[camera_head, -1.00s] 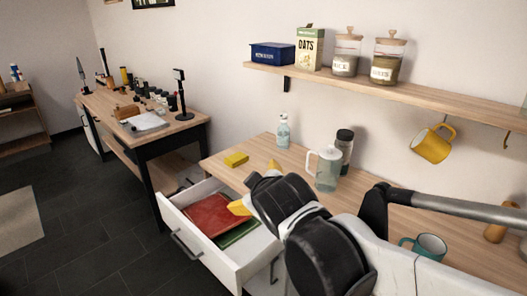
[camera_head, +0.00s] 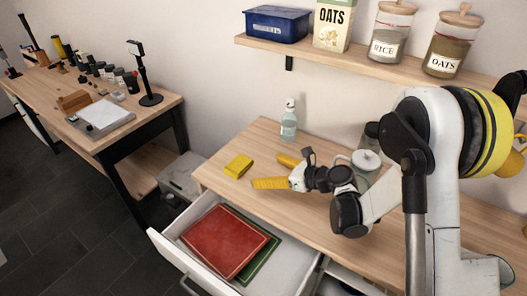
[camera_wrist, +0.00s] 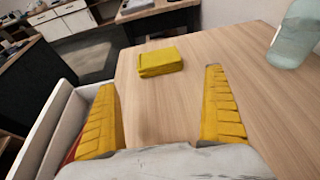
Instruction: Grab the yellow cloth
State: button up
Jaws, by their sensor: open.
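The yellow cloth (camera_head: 239,166) is a small folded block lying on the wooden counter (camera_head: 222,184), near its left end. In the wrist view the cloth (camera_wrist: 161,62) lies ahead of my gripper (camera_wrist: 163,112), between the lines of its two yellow fingers but beyond the fingertips. In the head view my gripper (camera_head: 279,172) is to the right of the cloth, low over the counter. Its yellow fingers are spread, with nothing between them. The cloth is in full view and untouched.
A clear bottle (camera_head: 289,122) stands behind my gripper. A lidded pitcher (camera_head: 366,163) is partly hidden by my arm. A shelf (camera_head: 350,62) holds jars above.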

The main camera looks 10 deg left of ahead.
aim_at(246, 169)
jog(key=x, duration=0.2)
jog(key=f+b+x, duration=0.1)
jog(key=x, duration=0.2)
jog(key=shift+s+b, duration=0.2)
jog(key=shift+b, duration=0.1)
jog(key=b+x, duration=0.2)
jog(key=x, duration=0.3)
jog(key=shift+w+a+f, duration=0.15)
jog(key=shift+a, duration=0.1)
jog(key=shift+c, duration=0.3)
jog(key=c, duration=0.8)
